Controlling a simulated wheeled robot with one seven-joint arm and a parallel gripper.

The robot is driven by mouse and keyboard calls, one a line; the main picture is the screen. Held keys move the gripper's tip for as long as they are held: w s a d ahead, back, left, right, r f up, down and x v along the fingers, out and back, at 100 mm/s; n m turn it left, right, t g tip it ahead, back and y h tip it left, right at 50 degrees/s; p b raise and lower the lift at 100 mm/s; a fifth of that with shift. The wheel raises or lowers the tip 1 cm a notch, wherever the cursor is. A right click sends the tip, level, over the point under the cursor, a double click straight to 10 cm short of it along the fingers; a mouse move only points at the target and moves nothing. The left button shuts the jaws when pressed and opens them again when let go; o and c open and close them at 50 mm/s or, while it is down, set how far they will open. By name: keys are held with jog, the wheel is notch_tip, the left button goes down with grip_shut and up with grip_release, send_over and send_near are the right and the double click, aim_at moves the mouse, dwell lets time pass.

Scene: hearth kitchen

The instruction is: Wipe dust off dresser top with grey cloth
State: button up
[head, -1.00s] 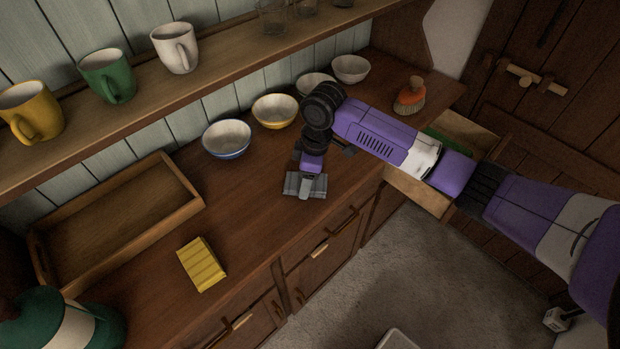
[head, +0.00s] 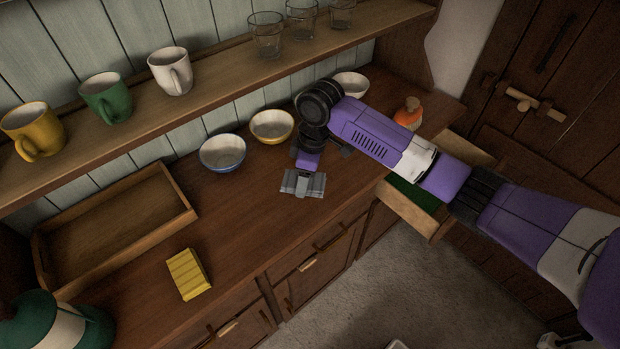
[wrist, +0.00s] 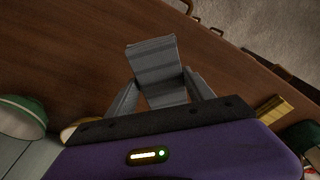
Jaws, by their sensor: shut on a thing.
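My gripper (head: 304,180) is shut on a folded grey cloth (head: 300,187), low over the front middle of the brown wooden dresser top (head: 240,230). In the wrist view, the grey cloth (wrist: 152,62) sits between and beyond the two grey fingers of my gripper (wrist: 160,92), with the dresser top (wrist: 70,60) around it. I cannot tell whether the cloth touches the wood. No dust can be made out in the dim light.
Bowls, including a blue-rimmed one (head: 222,153) and a yellow one (head: 271,126), stand behind my gripper. A wooden tray (head: 180,217) and yellow sponge-like block (head: 188,274) are at left. An orange brush (head: 408,114) is at right. A drawer (head: 412,216) stands open below. Mugs and glasses line the shelf above.

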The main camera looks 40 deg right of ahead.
jog(key=shift+r+p, duration=0.7)
jog(key=shift+r, duration=0.6)
